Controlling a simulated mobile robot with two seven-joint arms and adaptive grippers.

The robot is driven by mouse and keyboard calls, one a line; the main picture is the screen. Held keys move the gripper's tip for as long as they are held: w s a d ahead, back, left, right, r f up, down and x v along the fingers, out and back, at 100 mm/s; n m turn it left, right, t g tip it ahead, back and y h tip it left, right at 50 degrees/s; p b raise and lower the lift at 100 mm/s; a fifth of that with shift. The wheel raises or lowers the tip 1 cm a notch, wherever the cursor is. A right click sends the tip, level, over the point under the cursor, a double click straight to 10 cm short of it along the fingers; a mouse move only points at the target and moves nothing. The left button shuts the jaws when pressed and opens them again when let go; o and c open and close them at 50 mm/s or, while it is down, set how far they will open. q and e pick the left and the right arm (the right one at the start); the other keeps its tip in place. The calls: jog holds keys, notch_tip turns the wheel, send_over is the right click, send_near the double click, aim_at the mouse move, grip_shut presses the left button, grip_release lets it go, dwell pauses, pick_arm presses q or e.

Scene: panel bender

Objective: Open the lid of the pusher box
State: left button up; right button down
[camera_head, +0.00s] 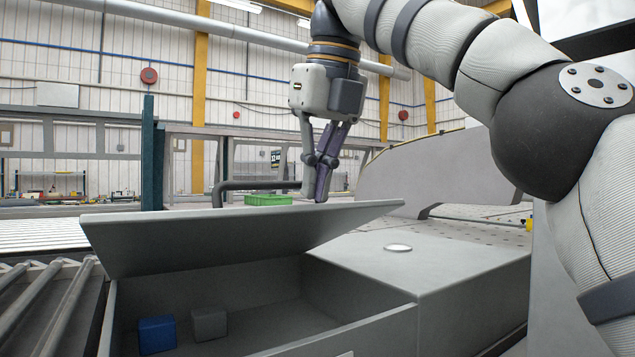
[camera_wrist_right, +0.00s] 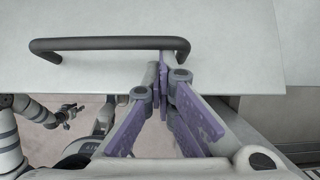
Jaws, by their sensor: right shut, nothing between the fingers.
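The pusher box (camera_head: 395,312) is a grey open-topped box in the front of the head view. Its flat grey lid (camera_head: 225,238) is raised and tilted above the opening, so the inside shows. A dark bar handle (camera_head: 262,186) stands on the lid's far side; it also shows in the right wrist view (camera_wrist_right: 110,43). My right gripper (camera_head: 319,196) points down at the lid, by the handle's right end. Its purple fingers are shut and empty; whether they touch the handle or lid I cannot tell. In the right wrist view my left gripper (camera_wrist_right: 68,115) is small.
Inside the box are a blue cube (camera_head: 157,334) and a grey cube (camera_head: 209,323). A roller conveyor (camera_head: 40,305) runs along the left. A grey machine surface (camera_head: 440,265) adjoins the box on the right. A green crate (camera_head: 268,199) stands behind the lid.

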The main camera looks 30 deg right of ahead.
jog(key=shift+w, duration=0.1)
jog(key=shift+r, duration=0.45)
jog(key=shift+s, duration=0.45)
jog(key=s, duration=1.1)
jog(key=shift+s+d, duration=0.25)
jog(key=shift+d, duration=0.15)
